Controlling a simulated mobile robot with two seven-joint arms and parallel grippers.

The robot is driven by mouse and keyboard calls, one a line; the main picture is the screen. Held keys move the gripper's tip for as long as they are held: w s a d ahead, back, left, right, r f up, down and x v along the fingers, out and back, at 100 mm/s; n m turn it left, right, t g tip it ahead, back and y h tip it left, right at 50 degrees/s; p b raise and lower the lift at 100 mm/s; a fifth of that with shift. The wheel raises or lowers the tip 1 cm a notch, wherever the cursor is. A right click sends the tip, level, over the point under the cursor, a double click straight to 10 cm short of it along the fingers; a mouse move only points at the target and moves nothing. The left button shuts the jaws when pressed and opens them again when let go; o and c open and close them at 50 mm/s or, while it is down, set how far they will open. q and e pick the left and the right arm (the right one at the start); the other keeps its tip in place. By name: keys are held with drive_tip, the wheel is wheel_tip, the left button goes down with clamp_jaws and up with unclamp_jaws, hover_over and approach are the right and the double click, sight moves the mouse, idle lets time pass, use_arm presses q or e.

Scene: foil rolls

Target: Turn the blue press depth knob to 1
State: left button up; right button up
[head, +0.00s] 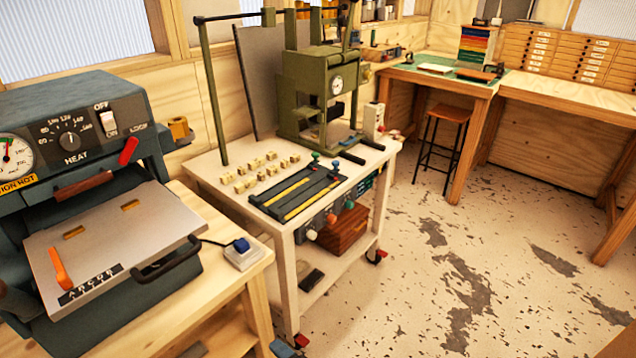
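A green press (300,80) with a round white dial (337,86) stands at the back of a white cart. A blue knob or switch (241,244) sits on a small pale box on the wooden table in front. I cannot tell which blue one is the press depth knob, and no setting is readable. Neither gripper is in view.
A dark heating machine (75,120) with a HEAT dial and hinged metal plate fills the left. Small brass-coloured blocks (262,170) and a black rack (298,190) lie on the cart (205,170). A stool (443,125) stands behind. The floor at right is clear.

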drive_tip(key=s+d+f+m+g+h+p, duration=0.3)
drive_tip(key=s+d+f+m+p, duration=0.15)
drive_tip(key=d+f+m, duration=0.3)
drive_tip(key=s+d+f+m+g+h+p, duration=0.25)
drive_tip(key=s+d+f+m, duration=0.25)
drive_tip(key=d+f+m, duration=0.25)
use_arm(q)
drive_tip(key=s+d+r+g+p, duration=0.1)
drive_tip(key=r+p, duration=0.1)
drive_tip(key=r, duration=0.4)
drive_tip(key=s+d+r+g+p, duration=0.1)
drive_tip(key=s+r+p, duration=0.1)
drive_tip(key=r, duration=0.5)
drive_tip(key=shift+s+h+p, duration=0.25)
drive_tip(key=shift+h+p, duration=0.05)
drive_tip(key=shift+p, duration=0.3)
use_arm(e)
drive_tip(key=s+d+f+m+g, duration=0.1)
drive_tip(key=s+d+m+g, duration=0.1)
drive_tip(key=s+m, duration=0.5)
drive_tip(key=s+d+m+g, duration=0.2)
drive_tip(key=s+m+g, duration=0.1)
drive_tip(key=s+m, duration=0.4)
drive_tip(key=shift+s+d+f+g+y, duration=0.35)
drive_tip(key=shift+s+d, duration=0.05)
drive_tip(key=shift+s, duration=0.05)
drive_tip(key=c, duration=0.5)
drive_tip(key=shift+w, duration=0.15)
